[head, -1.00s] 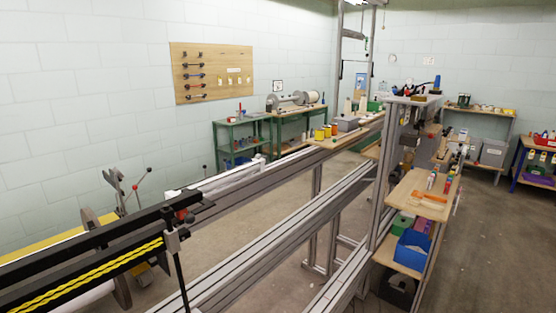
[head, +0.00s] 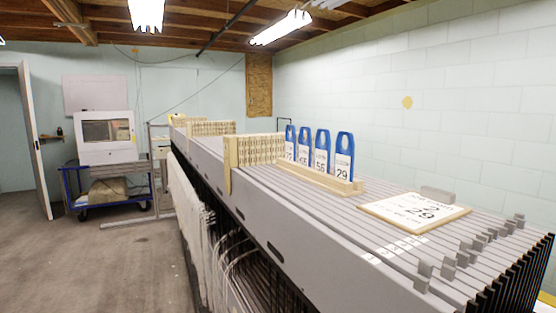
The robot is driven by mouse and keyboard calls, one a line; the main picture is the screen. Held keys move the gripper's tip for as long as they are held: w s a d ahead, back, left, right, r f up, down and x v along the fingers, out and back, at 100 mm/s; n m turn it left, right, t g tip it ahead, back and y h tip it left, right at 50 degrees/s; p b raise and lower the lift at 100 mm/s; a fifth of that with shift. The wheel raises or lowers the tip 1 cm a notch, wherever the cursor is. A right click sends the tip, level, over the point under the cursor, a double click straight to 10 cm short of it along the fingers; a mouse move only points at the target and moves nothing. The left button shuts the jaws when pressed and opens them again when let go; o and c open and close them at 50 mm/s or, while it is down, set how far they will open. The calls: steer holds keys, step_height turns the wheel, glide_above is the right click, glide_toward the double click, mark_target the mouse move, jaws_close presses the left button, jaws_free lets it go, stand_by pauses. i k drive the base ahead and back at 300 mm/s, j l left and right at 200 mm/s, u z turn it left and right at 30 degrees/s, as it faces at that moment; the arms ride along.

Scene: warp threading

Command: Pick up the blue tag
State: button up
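Several blue tags stand upright in a row in a slotted wooden holder (head: 300,177) on top of the long grey machine. Each has a white label with a number and a hole near its top. The rightmost blue tag (head: 344,150) reads 29. The blue tag to its left (head: 321,150) seems to read 56; the labels farther left are partly hidden or too small to read surely. A wood-framed white card (head: 398,208) with a large 29 lies flat to the right of the holder. My gripper is not in view.
The long grey machine bed (head: 262,207) runs from front right to back left. Small grey blocks (head: 448,268) stand at its near right end. Wooden combs (head: 258,150) stand behind the tags. Free floor (head: 110,265) lies at left, with a blue cart (head: 112,190) beyond.

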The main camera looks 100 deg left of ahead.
mark_target(344, 164)
steer(key=u, duration=2.15)
